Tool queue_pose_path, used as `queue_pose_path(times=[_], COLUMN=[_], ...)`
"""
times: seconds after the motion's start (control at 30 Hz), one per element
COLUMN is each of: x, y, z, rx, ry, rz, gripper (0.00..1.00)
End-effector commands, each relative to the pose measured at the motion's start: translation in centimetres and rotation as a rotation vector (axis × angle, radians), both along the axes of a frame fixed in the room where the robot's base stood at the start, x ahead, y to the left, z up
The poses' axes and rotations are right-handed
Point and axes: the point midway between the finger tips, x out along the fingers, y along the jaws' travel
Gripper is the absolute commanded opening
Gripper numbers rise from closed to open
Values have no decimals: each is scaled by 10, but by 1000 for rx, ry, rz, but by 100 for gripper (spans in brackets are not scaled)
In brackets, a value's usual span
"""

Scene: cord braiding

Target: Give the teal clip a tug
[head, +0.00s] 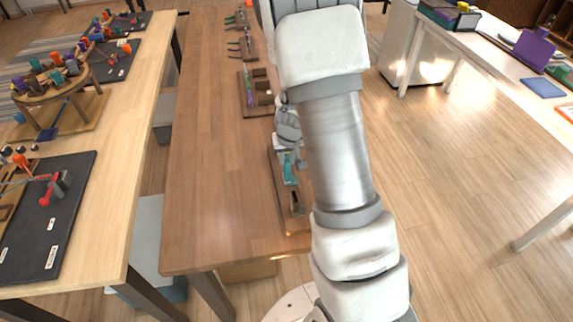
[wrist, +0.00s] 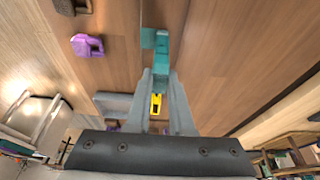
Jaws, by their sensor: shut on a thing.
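The teal clip (wrist: 162,50) lies between the tips of my gripper (wrist: 160,85) in the wrist view, and the fingers are shut on it. In the head view the teal clip (head: 289,170) shows on a wooden board (head: 281,205) on the brown table, with my gripper (head: 294,150) at its far end. My arm hides part of the board. A small yellow piece (wrist: 156,103) shows between the fingers in the wrist view.
A purple clip (wrist: 87,45) lies to the left in the wrist view. Another wooden board (head: 258,92) with dark blocks sits farther back on the table (head: 215,150). The table's left half is clear.

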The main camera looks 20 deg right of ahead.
Motion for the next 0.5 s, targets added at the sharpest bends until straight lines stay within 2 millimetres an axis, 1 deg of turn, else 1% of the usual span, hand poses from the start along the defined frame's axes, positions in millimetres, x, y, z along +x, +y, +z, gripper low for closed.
queue_pose_path(times=[0.37,0.4,0.47,0.5], x=[0,0,0,0], y=[0,0,0,0], z=[-2,-2,-2,-2], rx=[0,0,0,0], ry=[-1,0,0,0], rz=[0,0,0,0], gripper=[0,22,33,40])
